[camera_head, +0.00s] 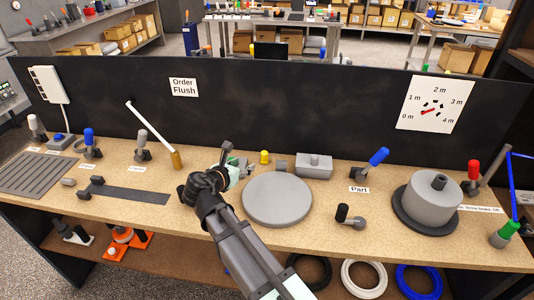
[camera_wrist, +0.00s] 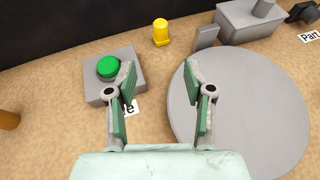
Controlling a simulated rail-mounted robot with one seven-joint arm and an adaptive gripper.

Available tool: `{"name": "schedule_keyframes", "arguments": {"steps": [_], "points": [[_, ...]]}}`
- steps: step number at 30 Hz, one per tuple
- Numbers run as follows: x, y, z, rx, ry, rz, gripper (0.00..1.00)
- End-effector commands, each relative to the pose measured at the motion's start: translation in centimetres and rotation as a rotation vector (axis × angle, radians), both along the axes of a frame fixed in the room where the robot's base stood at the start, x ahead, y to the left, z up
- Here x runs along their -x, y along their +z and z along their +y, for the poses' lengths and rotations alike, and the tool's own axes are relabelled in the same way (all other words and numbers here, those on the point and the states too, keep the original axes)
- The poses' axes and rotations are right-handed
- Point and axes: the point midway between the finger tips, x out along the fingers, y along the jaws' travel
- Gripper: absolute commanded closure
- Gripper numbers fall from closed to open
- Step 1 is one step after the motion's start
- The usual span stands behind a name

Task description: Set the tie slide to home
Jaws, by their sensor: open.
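No label that I can read names the tie slide. A dark flat strip (camera_head: 130,193) with a small grey block (camera_head: 97,181) near its left end lies left of my arm and looks like a slide on a track, but I cannot be sure. My gripper (camera_wrist: 160,75) is open and empty, with its green-padded fingers apart. In the wrist view its left finger overlaps a grey box with a green button (camera_wrist: 108,67) and its right finger overlaps the large grey disc (camera_wrist: 250,110). In the head view my gripper (camera_head: 232,160) is left of the disc and right of the strip.
A yellow peg (camera_head: 265,156) and a grey block (camera_head: 314,166) are behind the disc. Several coloured levers and a grey reel (camera_head: 435,195) line the bench. A black panel (camera_head: 300,110) bounds the back.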

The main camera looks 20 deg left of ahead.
Motion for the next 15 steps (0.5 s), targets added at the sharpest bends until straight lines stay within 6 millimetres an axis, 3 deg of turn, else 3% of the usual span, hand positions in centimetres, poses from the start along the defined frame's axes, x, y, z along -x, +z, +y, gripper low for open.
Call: {"name": "schedule_keyframes", "arguments": {"steps": [5, 15], "points": [[-1.3, -0.6, -0.2, -0.001, -0.008, 0.005, 0.47], [-7.1, -2.9, -0.8, -0.001, -0.008, 0.004, 0.47]]}}
